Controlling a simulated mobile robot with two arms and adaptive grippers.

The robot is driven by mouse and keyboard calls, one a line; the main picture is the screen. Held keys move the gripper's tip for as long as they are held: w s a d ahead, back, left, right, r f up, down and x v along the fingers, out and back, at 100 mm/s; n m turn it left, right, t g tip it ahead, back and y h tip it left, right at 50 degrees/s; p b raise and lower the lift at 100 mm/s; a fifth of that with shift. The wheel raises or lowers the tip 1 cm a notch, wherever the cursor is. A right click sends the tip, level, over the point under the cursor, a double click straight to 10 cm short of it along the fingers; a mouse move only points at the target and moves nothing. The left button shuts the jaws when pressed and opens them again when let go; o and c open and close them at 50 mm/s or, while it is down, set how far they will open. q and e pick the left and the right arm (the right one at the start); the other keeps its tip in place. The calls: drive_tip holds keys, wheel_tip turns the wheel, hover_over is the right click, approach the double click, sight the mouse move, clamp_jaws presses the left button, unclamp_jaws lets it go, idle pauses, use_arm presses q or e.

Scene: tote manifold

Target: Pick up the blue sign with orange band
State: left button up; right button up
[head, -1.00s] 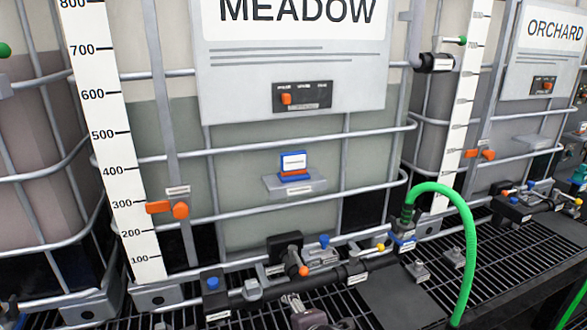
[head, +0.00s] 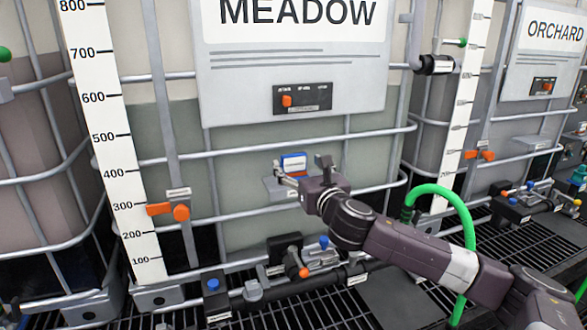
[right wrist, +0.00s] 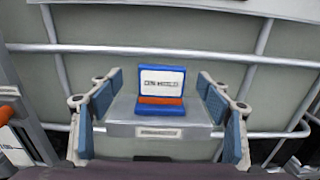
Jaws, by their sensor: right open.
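The blue sign with an orange band (head: 293,163) stands upright on a small grey shelf (head: 273,189) fixed to the front of the MEADOW tote. In the right wrist view the sign (right wrist: 160,88) shows a white face reading ON HOLD, an orange band below it and a blue base. My right gripper (head: 301,166) is open in front of the shelf. In the right wrist view its blue-padded fingers (right wrist: 160,98) are to the left and right of the sign, with gaps on both sides. In the head view the gripper hides the sign's lower part. My left gripper is out of view.
Grey cage bars (head: 245,149) run above and below the shelf. A white level scale (head: 118,150) stands at the left. Below are black pipework with valves (head: 304,271) and a grating. A green hose (head: 470,235) arches beside my right arm.

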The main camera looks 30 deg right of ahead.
sight(295, 158)
drive_tip(key=p+x, duration=0.2)
drive_tip(key=x, duration=0.1)
drive_tip(key=shift+w+d+r, duration=0.1)
drive_tip(key=shift+w+d, duration=0.2)
drive_tip(key=shift+w, duration=0.65)
drive_tip(key=shift+s, duration=0.1)
drive_tip(key=shift+c, duration=0.3)
drive_tip(key=shift+d, duration=0.1)
drive_tip(key=shift+c, duration=1.2)
drive_tip(key=c, duration=1)
